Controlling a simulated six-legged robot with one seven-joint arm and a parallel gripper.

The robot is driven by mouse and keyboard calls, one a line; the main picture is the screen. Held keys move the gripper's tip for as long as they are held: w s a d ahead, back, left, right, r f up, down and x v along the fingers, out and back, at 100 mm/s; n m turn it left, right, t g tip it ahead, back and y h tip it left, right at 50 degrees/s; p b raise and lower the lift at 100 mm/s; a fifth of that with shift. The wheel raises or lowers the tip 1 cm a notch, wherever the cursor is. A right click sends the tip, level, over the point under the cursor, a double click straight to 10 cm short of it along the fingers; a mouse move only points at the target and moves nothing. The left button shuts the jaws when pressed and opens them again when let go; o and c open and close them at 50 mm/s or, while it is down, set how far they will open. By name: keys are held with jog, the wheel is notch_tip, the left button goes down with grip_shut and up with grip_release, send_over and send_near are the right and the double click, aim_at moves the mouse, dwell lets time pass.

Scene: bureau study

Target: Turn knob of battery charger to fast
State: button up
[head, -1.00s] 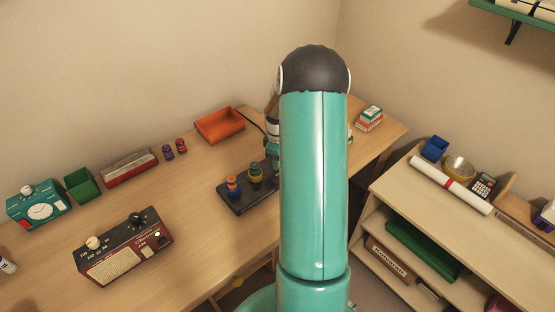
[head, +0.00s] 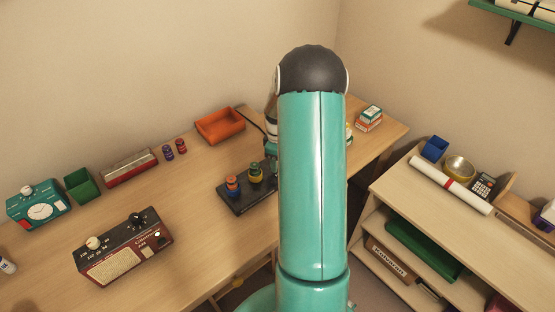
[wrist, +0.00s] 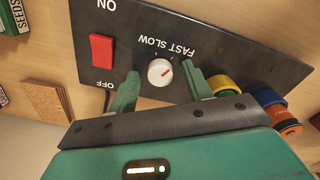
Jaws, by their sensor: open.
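The battery charger, a black flat box (head: 240,207), lies on the desk, its right part hidden behind my arm in the head view. In the wrist view its black panel (wrist: 240,58) shows a round white knob (wrist: 160,72) with a red mark pointing to the upper right of the picture. The words FAST and SLOW appear upside down above the knob. A red switch (wrist: 102,50) sits left of it, between ON and OFF. My gripper (wrist: 161,73) is open, its green fingertips on either side of the knob, with gaps visible. The head view hides it behind my arm.
Batteries (head: 233,186) stand on the charger, close to my right finger in the wrist view. An orange tray (head: 220,125) is behind it. A red radio-like box (head: 125,248) stands to the left. Small boxes (head: 369,118) lie to the right.

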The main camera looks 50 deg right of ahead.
notch_tip(320, 180, up, 14)
dwell(0.6)
jog(key=shift+f, duration=0.1)
jog(key=s+a+r+m+t+h, duration=0.1)
jog(key=a+r, duration=0.5)
jog(key=a, duration=0.4)
jog(key=s+a+r+m+t, duration=0.1)
jog(key=a+r, duration=0.6)
jog(key=a, duration=0.3)
jog(key=s+a+r+m+t, duration=0.1)
jog(key=s+a, duration=0.5)
jog(key=a, duration=0.2)
jog(key=s+a+r+m+t+y, duration=0.1)
jog(key=s+a+t, duration=0.1)
jog(key=s+a, duration=0.5)
jog(key=shift+s+a+r+m+t, duration=0.3)
jog(key=shift+a, duration=0.5)
